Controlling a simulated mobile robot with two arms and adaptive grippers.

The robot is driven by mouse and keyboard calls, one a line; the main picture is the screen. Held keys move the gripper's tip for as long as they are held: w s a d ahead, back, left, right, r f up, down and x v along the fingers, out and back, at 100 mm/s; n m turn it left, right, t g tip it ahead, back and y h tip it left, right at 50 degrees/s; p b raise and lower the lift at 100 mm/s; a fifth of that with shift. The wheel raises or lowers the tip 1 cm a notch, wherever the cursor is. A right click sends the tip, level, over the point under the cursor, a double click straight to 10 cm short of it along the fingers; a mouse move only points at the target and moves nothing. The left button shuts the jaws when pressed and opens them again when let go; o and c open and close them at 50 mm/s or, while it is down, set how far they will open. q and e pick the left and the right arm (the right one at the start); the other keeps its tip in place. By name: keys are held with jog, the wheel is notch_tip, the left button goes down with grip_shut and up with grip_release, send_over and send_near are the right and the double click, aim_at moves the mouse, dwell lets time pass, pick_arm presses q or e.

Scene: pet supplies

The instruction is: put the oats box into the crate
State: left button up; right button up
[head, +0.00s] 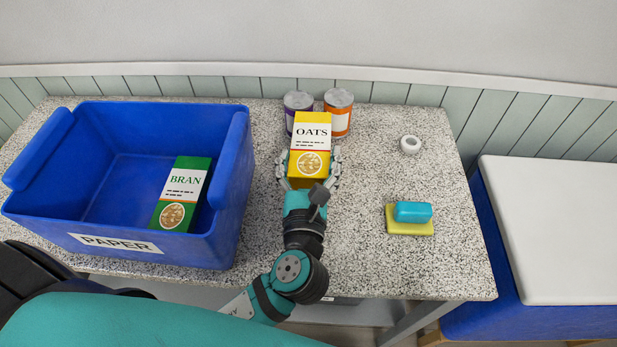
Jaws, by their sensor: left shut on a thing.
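The yellow oats box (310,140) stands upright on or just above the speckled table, right of the crate. My left gripper (309,170) is shut on it, with a finger on each side of its lower part. The blue crate (229,196), labelled PAPER, stands at the left of the table with its top open. A green bran box (181,192) leans inside it at the right. The bottom of the oats box is hidden by my gripper, so I cannot tell if it touches the table. My right gripper is not in view.
A purple can (297,101) and an orange can (339,121) stand right behind the oats box. A white roll (410,144) and a blue block on a yellow sponge (412,214) lie at the right. The crate's left part is empty.

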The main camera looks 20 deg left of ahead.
pick_arm(q)
jog(key=shift+f+b, duration=0.35)
jog(key=shift+f, duration=1.95)
jog(key=shift+f, duration=0.1)
jog(key=o, duration=1.1)
jog(key=shift+c, duration=0.2)
